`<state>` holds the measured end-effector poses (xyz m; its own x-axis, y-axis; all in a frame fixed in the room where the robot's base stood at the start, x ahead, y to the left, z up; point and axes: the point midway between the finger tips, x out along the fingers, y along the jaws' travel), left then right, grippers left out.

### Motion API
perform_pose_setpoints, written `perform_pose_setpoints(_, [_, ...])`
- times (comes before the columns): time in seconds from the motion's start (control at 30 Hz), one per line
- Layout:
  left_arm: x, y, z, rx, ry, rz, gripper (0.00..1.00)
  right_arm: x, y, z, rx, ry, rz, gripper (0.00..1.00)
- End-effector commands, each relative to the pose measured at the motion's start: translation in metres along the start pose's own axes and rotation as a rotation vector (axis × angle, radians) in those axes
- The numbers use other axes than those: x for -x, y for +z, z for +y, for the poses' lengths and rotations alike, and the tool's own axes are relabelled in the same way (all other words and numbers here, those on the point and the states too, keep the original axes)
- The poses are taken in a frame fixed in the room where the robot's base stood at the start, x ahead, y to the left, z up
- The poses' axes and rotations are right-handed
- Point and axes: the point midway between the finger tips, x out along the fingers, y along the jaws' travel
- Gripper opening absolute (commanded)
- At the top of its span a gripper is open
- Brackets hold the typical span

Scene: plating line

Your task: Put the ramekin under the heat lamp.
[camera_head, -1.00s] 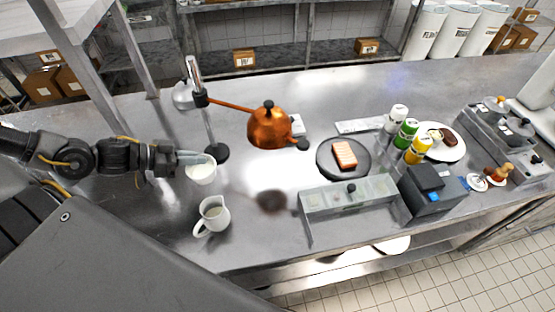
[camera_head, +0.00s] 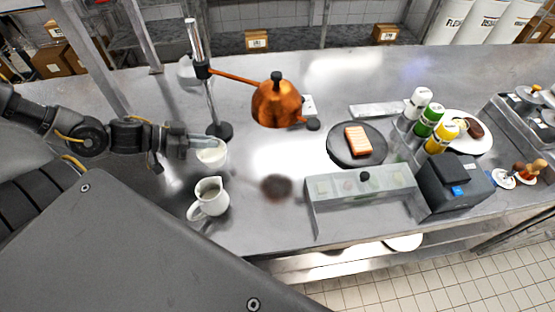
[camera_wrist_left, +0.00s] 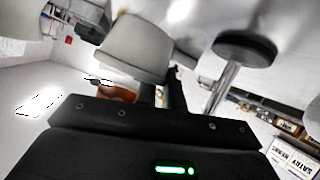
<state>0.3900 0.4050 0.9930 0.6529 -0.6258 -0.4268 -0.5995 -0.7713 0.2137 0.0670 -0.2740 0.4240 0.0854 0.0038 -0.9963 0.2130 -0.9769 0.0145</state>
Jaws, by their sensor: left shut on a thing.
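The white ramekin (camera_head: 212,156) is beside the round black base of the heat lamp, on its near side, with the milk jug nearer me. My left gripper (camera_head: 208,143) is shut on the ramekin at its rim. I cannot tell if the ramekin is clear of the counter. The heat lamp's copper shade (camera_head: 277,105) hangs on an arm to the right of the ramekin. In the left wrist view the ramekin (camera_wrist_left: 137,46) fills the upper middle, apart from the lamp base (camera_wrist_left: 245,47). My right gripper is not in view.
A white milk jug (camera_head: 210,198) stands close in front of the ramekin. A dark round shadow (camera_head: 276,187) lies on the counter below the shade. A topping rail (camera_head: 365,200), a dark plate (camera_head: 338,157) and bottles (camera_head: 430,122) are to the right. Counter under the shade is clear.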

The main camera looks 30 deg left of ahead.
Motion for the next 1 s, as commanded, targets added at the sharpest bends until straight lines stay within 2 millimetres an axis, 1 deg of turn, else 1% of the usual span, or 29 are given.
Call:
perform_pose_setpoints(0.03, [-0.004, 0.008, -0.002, -0.001, 0.001, 0.001, 0.0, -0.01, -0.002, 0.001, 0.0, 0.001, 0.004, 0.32])
perform_pose_setpoints(0.1, [-0.005, 0.009, -0.002, -0.001, 0.001, 0.001, 0.0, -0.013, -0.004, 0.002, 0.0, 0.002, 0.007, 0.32])
perform_pose_setpoints(0.37, [-0.008, 0.009, -0.002, -0.001, 0.001, 0.004, 0.0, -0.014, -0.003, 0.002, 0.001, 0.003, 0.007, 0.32])
perform_pose_setpoints(0.47, [-0.02, 0.005, -0.001, 0.0, 0.003, 0.008, 0.0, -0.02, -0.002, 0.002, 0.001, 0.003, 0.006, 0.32])
perform_pose_setpoints(0.7, [-0.062, -0.017, 0.003, -0.003, 0.001, 0.016, 0.0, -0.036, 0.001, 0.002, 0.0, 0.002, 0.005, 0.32])
perform_pose_setpoints(0.77, [-0.068, -0.023, 0.004, -0.001, -0.001, 0.016, 0.0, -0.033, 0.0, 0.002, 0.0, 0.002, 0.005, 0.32])
perform_pose_setpoints(0.9, [-0.088, -0.033, 0.007, -0.003, 0.002, 0.016, 0.0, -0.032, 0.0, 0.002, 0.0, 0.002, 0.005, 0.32])
perform_pose_setpoints(1.0, [-0.104, -0.042, 0.009, 0.0, 0.001, 0.014, 0.0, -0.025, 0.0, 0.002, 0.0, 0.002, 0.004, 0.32])
